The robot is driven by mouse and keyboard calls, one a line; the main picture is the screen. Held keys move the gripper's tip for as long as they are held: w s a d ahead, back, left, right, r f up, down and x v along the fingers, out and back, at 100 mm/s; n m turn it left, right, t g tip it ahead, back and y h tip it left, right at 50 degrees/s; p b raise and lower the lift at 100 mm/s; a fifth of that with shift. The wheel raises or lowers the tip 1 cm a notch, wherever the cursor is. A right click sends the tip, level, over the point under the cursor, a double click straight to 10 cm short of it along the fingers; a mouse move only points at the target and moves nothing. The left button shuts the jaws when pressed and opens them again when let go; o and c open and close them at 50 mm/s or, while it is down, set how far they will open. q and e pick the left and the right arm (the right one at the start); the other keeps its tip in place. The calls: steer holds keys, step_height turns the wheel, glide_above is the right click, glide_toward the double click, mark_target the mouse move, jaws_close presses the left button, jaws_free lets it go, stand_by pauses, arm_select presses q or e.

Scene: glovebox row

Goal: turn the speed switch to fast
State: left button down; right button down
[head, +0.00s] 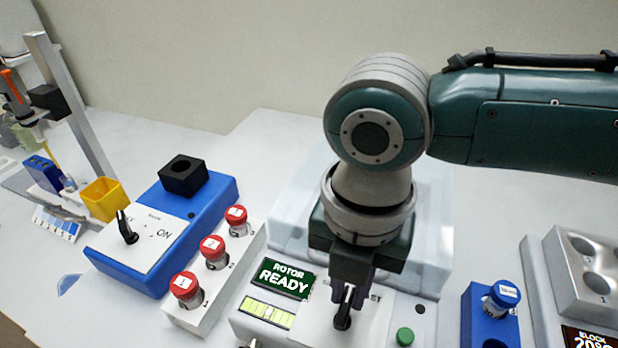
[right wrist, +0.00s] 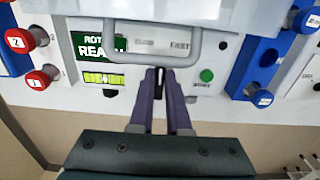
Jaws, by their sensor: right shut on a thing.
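The speed switch (head: 342,318) is a small black lever knob on the white front panel of the centrifuge (head: 290,328). It is right of the green display (head: 283,279) that reads "ROTOR READY". My right gripper (head: 350,290) points down from above and is shut on the lever. In the right wrist view its purple fingers (right wrist: 160,78) close around the dark lever. The word "FAST" (right wrist: 180,45) shows to the upper right of the fingertips there. The fingers hide part of the lever, so its exact setting is hard to tell. My left gripper is not in view.
A green button (head: 405,337) is right of the switch. A white rack (head: 214,301) with red-capped vials and a blue device (head: 130,277) with an "ON" switch stand to the left. A blue holder (head: 478,316) with a blue-capped vial and a metal block (head: 570,275) stand right.

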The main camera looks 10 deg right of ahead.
mark_target(348, 296)
stand_by(0.3)
steer(key=c, duration=0.9)
jaws_free()
step_height(348, 296, up, 10)
